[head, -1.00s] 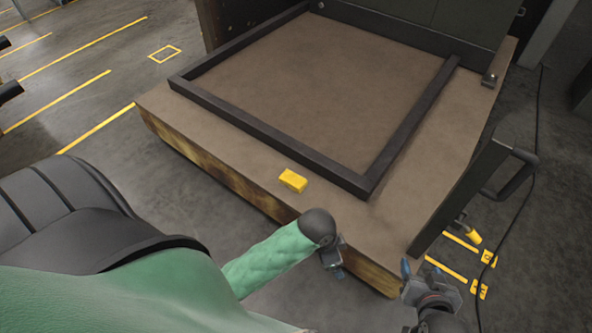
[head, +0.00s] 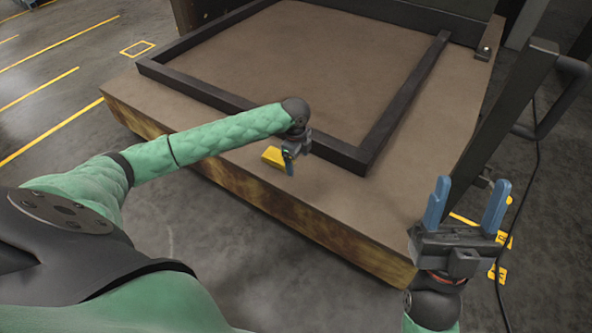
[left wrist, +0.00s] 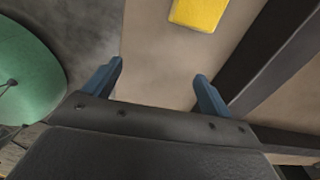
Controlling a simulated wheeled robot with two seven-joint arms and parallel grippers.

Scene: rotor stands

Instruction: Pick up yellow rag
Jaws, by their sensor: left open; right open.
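The yellow rag (head: 274,157) is a small folded block lying on the brown platform top (head: 225,145), just outside the dark frame near the front edge. My left gripper (head: 288,160) is over the platform beside the rag and partly covers it in the head view. In the left wrist view the rag (left wrist: 198,12) lies beyond the open fingertips (left wrist: 160,75), apart from them, with nothing between them. My right gripper (head: 467,205) is open and empty, fingers pointing up, at the platform's right front corner.
A dark raised frame (head: 205,92) borders the platform's middle, close to the rag. A dark post with a handle (head: 555,100) stands at the right. Bare floor with yellow lines (head: 45,100) lies to the left.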

